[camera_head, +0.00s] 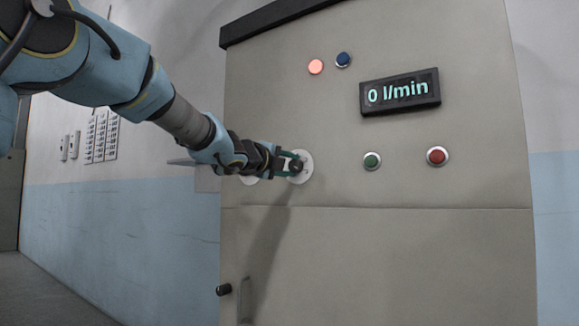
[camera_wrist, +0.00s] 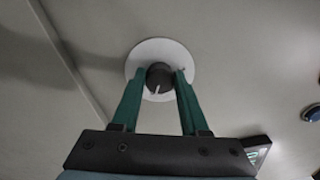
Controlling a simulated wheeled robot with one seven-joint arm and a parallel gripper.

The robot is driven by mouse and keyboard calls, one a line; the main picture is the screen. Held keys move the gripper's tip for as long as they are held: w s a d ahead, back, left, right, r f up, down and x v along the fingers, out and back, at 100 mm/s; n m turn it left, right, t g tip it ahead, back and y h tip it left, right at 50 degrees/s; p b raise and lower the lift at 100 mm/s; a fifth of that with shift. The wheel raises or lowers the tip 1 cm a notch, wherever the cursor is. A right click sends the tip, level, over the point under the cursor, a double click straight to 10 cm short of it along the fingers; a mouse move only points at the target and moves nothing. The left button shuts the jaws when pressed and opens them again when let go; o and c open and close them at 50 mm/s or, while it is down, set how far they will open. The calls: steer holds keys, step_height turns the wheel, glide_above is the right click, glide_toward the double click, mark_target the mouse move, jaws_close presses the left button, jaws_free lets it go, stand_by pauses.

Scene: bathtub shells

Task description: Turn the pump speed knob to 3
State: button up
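The dark round knob (camera_head: 297,166) sits on a white disc (camera_head: 306,171) on the grey cabinet front. In the wrist view the knob (camera_wrist: 159,76) has a pale pointer line toward the bottom of the picture. Scale numbers cannot be read. My gripper (camera_head: 291,163) is at the knob, and its green fingers stand on either side of it in the wrist view. The fingers are very close to the knob's sides; I cannot tell whether they press on it. The display (camera_head: 400,92) reads 0 l/min.
On the cabinet are an orange-pink light (camera_head: 316,67), a blue button (camera_head: 343,60), a green button (camera_head: 372,161) and a red button (camera_head: 437,156). A handle (camera_head: 244,299) is below.

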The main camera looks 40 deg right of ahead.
steer(key=o, duration=0.4)
steer(key=shift+o, duration=0.2)
steer(key=v, duration=1)
steer(key=shift+a+b, duration=0.3)
steer(key=shift+a, duration=0.05)
steer(key=shift+s, duration=0.1)
